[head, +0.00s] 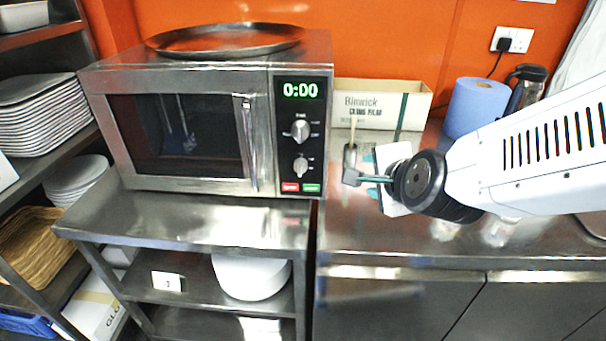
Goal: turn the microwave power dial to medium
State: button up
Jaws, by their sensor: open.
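The steel microwave (190,120) stands on a metal shelf unit at the left, with its door shut and its green display (300,90) reading 0:00. Its control panel has an upper dial (300,129) and a lower dial (300,165), with a red and a green button below. The dial labels are too small to read, so I cannot tell which is the power dial or its setting. My gripper (350,163) is to the right of the panel, open and apart from both dials. Nothing shows between its fingers.
A round metal tray (225,40) lies on the microwave. A cardboard box (382,105), a blue paper roll (477,108) and a dark flask (524,88) stand on the steel counter (365,235) behind my arm. The counter's front is clear.

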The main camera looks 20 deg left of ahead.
jog(key=a+f+m+t, duration=0.3)
jog(key=a+m, duration=0.1)
jog(key=a, duration=0.4)
jog(key=m+t, duration=0.4)
jog(key=m, duration=0.1)
send_near(301, 172)
jog(key=w, duration=0.1)
jog(key=x, duration=0.8)
jog(key=shift+s+a, duration=0.1)
jog(key=c, duration=1)
